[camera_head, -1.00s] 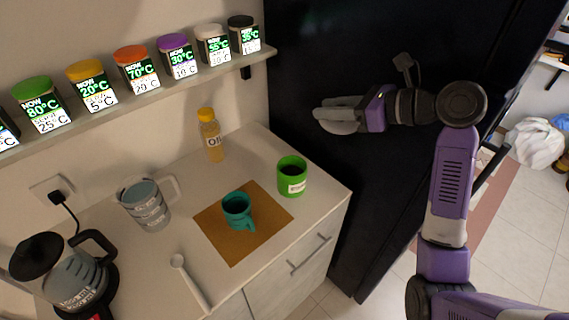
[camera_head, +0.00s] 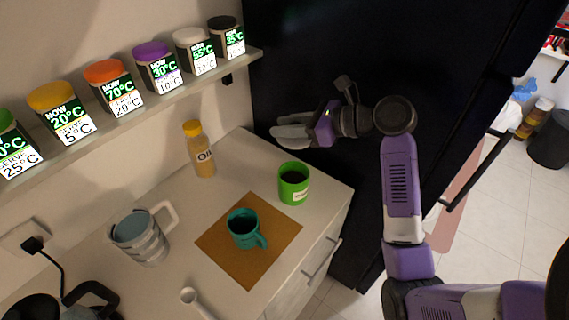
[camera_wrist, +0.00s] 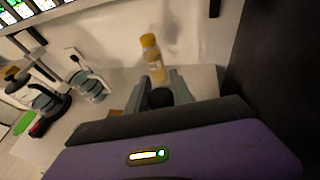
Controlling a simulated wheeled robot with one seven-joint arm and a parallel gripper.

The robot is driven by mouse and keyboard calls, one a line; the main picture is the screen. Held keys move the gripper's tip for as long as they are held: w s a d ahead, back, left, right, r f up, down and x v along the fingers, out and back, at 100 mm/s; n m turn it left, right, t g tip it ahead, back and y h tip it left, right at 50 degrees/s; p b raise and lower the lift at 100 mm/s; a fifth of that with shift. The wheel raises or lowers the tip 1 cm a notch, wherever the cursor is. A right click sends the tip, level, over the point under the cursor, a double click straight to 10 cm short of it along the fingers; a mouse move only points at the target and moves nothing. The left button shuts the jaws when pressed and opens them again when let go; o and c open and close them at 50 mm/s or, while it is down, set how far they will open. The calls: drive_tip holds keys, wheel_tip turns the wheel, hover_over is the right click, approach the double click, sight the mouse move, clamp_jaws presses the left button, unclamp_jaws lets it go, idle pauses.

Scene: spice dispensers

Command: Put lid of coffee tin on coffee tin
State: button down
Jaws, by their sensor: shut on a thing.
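The coffee tin (camera_head: 294,190) is a green cylinder with a white label and a dark top opening. It stands upright at the right back of the counter, no lid on it. My gripper (camera_head: 284,134) is above and a little behind the tin in the head view, its grey fingers pointing left. In the wrist view the fingers (camera_wrist: 160,88) are shut on a dark round thing (camera_wrist: 160,98), which looks like the lid. The fingers hide it in the head view. The tin cannot be made out in the wrist view.
A teal mug (camera_head: 243,229) stands on a brown mat (camera_head: 218,241) near the tin. An oil bottle (camera_head: 203,158) stands by the wall, with a glass jug (camera_head: 139,240) and white spoon (camera_head: 190,297) to the left. A shelf of spice jars (camera_head: 161,68) runs above; a dark tall panel (camera_head: 325,60) stands behind my gripper.

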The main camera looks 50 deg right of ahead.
wheel_tip(320, 180, down, 13)
drive_tip(key=shift+r, duration=0.2)
idle(0.4)
drive_tip(key=c, duration=1.1)
unclamp_jaws()
drive_tip(key=b+v, duration=0.1)
drive_tip(key=v, duration=1.1)
drive_tip(key=shift+s, duration=0.1)
